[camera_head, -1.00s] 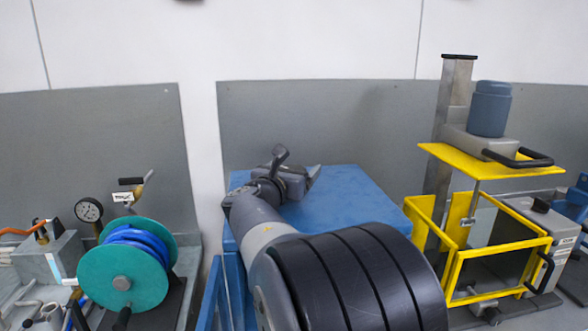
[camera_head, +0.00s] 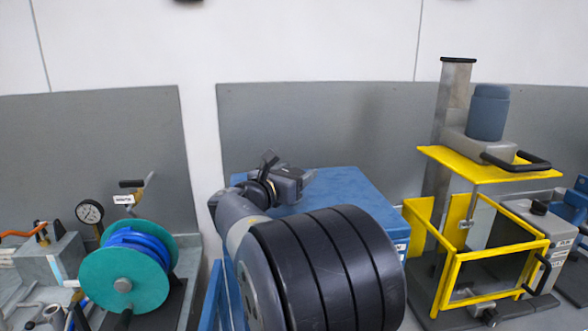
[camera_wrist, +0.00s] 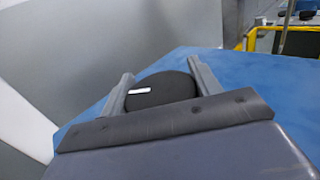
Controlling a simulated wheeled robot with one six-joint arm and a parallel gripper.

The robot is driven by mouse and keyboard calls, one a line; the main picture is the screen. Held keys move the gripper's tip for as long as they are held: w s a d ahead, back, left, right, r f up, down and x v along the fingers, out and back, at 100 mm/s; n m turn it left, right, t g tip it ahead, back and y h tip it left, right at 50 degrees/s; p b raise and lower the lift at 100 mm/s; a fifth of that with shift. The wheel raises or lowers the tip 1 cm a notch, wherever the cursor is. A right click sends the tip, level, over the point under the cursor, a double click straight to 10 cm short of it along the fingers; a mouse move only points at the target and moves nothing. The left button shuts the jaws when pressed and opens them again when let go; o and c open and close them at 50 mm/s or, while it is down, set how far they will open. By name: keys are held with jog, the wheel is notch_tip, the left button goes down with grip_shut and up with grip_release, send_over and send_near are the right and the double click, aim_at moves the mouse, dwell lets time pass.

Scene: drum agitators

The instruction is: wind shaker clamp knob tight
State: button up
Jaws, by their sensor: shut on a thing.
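A round black knob (camera_wrist: 162,91) with a short white mark on its face sits between the two grey fingers of my gripper (camera_wrist: 161,82) in the wrist view. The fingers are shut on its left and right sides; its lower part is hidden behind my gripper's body. In the head view my gripper (camera_head: 303,176) is at the back left, over the top of a blue cabinet-like unit (camera_head: 345,195). The knob cannot be made out there, hidden by my gripper and arm.
A yellow guard frame (camera_head: 480,265) with a grey-blue motor (camera_head: 488,112) above it stands on the right. A teal reel with blue hose (camera_head: 125,280) and a pressure gauge (camera_head: 89,212) stand on the left. A grey wall panel (camera_head: 320,125) rises close behind the blue unit.

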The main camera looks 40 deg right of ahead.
jog(key=m+g+p, duration=0.1)
jog(key=m+g, duration=0.1)
jog(key=g, duration=0.1)
jog(key=shift+s+r+h, duration=0.1)
jog(key=shift+r+h, duration=0.05)
jog(key=shift+h, duration=0.15)
jog(key=shift+m+g+p, duration=0.3)
jog(key=shift+g+p, duration=0.1)
jog(key=shift+g, duration=0.1)
jog(key=shift+s, duration=0.1)
jog(key=o, duration=1)
jog(key=shift+c, duration=0.2)
jog(key=a, duration=0.3)
jog(key=a+b, duration=0.1)
jog(key=a, duration=0.3)
jog(key=a+b, duration=0.1)
jog(key=a, duration=0.2)
jog(key=shift+s+a, duration=0.25)
jog(key=shift+a, duration=0.15)
